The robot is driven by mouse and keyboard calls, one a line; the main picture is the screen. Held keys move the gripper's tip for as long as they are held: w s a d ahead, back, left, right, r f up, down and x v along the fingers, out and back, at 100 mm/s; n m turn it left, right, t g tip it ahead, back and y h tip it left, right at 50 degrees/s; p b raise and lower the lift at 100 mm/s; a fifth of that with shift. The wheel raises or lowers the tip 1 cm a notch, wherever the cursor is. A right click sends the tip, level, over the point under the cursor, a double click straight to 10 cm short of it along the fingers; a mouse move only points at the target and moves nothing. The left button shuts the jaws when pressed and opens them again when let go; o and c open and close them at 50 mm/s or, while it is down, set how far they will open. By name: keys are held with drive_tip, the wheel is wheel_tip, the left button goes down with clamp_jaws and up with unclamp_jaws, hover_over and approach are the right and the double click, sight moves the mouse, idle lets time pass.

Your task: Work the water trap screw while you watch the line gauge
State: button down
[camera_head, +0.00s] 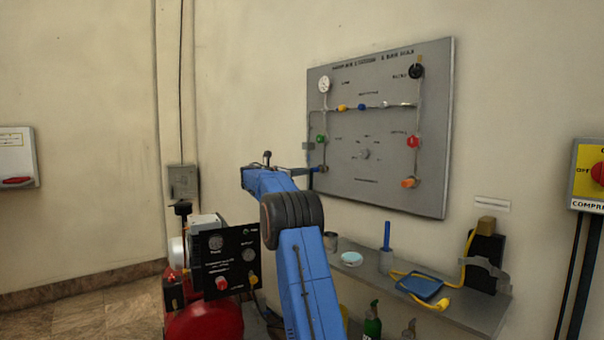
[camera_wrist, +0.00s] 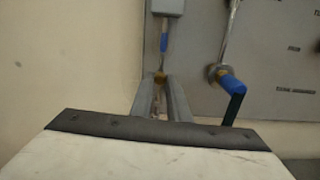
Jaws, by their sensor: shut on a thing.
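The water trap screw appears to be the small brass piece (camera_wrist: 160,77) below a blue fitting and grey box in the wrist view. My gripper (camera_wrist: 161,82) has its two grey fingers on either side of this piece and is shut on it. In the head view my gripper (camera_head: 309,171) is at the lower left edge of the panel, and the screw cannot be made out there. The line gauge appears to be the white round dial (camera_head: 324,85) at the panel's upper left. Its needle is too small to read.
The grey panel (camera_head: 345,140) carries pipes and coloured knobs. A shelf (camera_head: 475,312) below holds cups and a blue pad. A red compressor (camera_head: 205,322) with a black gauge panel (camera_head: 232,262) stands lower left.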

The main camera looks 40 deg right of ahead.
drive_tip(key=shift+m, duration=7.1)
drive_tip(key=c, duration=1.7)
unclamp_jaws()
drive_tip(key=shift+a, duration=0.15)
drive_tip(key=a, duration=1.7)
drive_tip(key=shift+w+a, duration=0.1)
drive_tip(key=shift+w, duration=0.05)
